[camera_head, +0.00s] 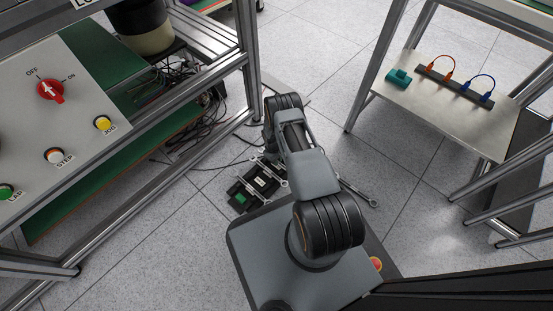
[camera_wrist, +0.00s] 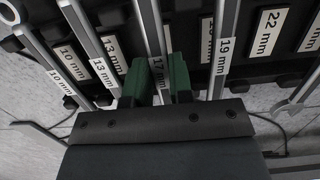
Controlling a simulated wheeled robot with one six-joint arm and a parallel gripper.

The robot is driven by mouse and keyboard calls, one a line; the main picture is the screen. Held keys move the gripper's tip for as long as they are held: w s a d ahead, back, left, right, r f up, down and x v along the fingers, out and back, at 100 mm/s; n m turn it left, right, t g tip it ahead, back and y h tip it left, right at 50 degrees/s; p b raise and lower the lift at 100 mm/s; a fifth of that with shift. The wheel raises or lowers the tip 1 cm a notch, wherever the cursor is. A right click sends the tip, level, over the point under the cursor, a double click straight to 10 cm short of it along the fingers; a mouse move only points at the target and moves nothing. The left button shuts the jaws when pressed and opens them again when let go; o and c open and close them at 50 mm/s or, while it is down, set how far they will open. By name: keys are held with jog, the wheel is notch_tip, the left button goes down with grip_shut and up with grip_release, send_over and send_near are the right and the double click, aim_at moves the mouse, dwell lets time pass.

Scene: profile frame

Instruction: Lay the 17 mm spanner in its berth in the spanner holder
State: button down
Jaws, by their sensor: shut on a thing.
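The black spanner holder (camera_wrist: 188,22) lies beneath in the wrist view. The held spanner runs lengthwise over it, between the 13 mm spanner (camera_wrist: 84,36) and the 19 mm spanner (camera_wrist: 226,40). The fingers and gripper body cover the near part of the spanner, so I cannot tell whether it rests in its berth or hangs above it. In the head view the holder (camera_head: 246,195) shows low beside my arm, which hides my gripper.
The 10 mm spanner (camera_wrist: 36,48) lies at the holder's left; another spanner (camera_wrist: 302,92) is at the right edge. A control panel (camera_head: 75,100) on a metal frame stands left. A steel table (camera_head: 440,120) with a teal item (camera_head: 398,77) stands right. Cables lie on the floor.

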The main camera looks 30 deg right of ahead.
jog(key=shift+f, duration=0.3)
jog(key=c, duration=0.9)
grip_release()
jog(key=shift+c, duration=0.2)
jog(key=shift+r, duration=0.15)
notch_tip(320, 180, up, 13)
jog(key=w+p, duration=0.2)
jog(key=p, duration=0.4)
jog(key=shift+a+r, duration=0.2)
jog(key=shift+a, duration=0.15)
jog(key=a+r+m+t+p, duration=0.3)
jog(key=r+p, duration=1.4)
jog(key=r, duration=2.9)
jog(key=s+a+r+p, duration=0.2)
jog(key=s+r+p, duration=0.4)
jog(key=r, duration=0.6)
jog(key=s+a+r+m+t+p, duration=0.1)
jog(key=s+a+r+p, duration=0.1)
jog(key=s+r+p, duration=0.5)
jog(key=s+a+r+t+p, duration=0.1)
jog(key=s+r+p, duration=0.5)
jog(key=r, duration=1.1)
jog(key=shift+s+a+y, duration=0.4)
jog(key=shift+s+a, duration=0.25)
jog(key=shift+s, duration=0.35)
